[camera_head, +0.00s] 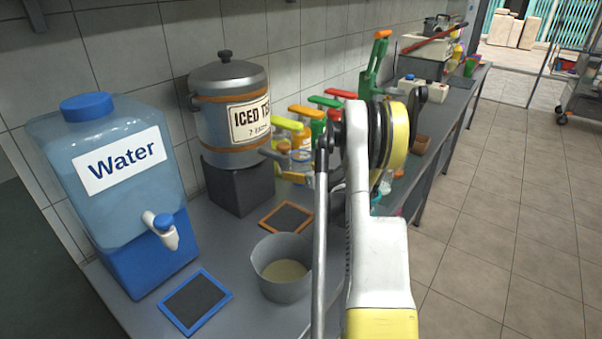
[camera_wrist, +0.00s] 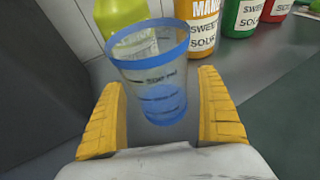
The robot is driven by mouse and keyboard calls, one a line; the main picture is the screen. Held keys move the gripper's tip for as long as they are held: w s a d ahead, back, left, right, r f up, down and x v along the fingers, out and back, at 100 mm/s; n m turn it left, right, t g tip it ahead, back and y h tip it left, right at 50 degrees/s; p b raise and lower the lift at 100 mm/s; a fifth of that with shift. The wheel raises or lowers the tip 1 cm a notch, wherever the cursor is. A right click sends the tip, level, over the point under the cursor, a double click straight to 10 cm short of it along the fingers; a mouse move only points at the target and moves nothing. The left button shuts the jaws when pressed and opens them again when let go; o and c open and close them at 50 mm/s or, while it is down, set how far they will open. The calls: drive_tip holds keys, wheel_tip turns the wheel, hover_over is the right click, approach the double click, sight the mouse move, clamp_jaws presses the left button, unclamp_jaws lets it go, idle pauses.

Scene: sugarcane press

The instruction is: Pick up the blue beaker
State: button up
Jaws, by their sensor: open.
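The blue beaker (camera_wrist: 148,75) is clear, with a blue rim, dark markings and a blue base. It stands upright in the wrist view, just ahead of my gripper (camera_wrist: 160,80). My gripper's two yellow fingers are spread wide, one on each side of the beaker's lower part. Gaps show between the beaker and both fingers, so it is not held.
A yellow-green bottle (camera_wrist: 120,14) stands close behind the beaker, with labelled sauce bottles (camera_wrist: 243,16) to the right. The head view shows a water dispenser (camera_head: 115,185), an iced tea urn (camera_head: 227,110) and a grey pot (camera_head: 282,268) on the counter. Open floor lies right.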

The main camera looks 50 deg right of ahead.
drive_tip(key=c, duration=1.4)
drive_tip(key=shift+r, duration=0.1)
